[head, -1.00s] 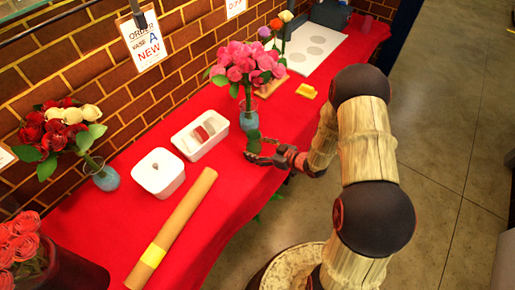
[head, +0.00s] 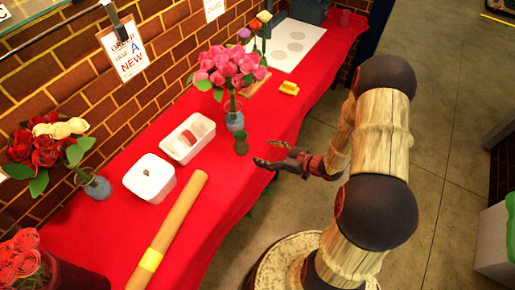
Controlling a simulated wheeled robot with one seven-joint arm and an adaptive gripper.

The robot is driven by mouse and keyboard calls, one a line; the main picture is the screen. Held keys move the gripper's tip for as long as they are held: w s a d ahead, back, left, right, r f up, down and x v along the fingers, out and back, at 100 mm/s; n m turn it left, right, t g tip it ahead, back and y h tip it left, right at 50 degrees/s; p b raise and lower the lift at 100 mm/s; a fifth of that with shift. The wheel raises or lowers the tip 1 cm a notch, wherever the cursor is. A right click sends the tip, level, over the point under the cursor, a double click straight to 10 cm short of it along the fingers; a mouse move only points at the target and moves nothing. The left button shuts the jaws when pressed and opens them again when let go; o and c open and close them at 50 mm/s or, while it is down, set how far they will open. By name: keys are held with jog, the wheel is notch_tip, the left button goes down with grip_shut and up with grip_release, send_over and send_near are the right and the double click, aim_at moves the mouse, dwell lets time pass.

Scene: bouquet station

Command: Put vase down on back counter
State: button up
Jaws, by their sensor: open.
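A small blue-grey vase (head: 234,121) with a bunch of pink flowers (head: 230,70) stands upright on the red-covered counter (head: 140,222), right of the white divided tray. My gripper (head: 268,155) is open and empty near the counter's front edge. It is in front of and to the right of the vase, with a gap between them. A small dark green thing (head: 241,143) sits just in front of the vase; I cannot tell what it is. A second blue-grey vase (head: 97,187) with red and cream flowers leans at the left.
A brick wall runs behind.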

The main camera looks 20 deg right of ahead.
jog(key=w+d+r+h, duration=0.5)
jog(key=w+d+r, duration=0.1)
jog(key=r, duration=0.2)
notch_tip(320, 180, up, 13)
jog(key=s+d+m+g+h, duration=0.1)
jog(key=s+d+m+h, duration=0.15)
jog(key=h, duration=0.25)
jog(key=s+a+r+m+g, duration=0.2)
jog(key=s+a+r+m, duration=0.2)
jog(key=s+r, duration=0.55)
jog(key=s+a+r+g+y, duration=0.1)
jog(key=s+a, duration=0.4)
jog(key=s, duration=0.3)
jog(key=s+a+r+g+y, duration=0.1)
jog(key=s+a+r, duration=0.1)
jog(key=s+a, duration=0.4)
jog(key=shift+s+r+m, duration=0.2)
jog(key=shift+s+m, duration=0.15)
jog(key=shift+s, duration=0.55)
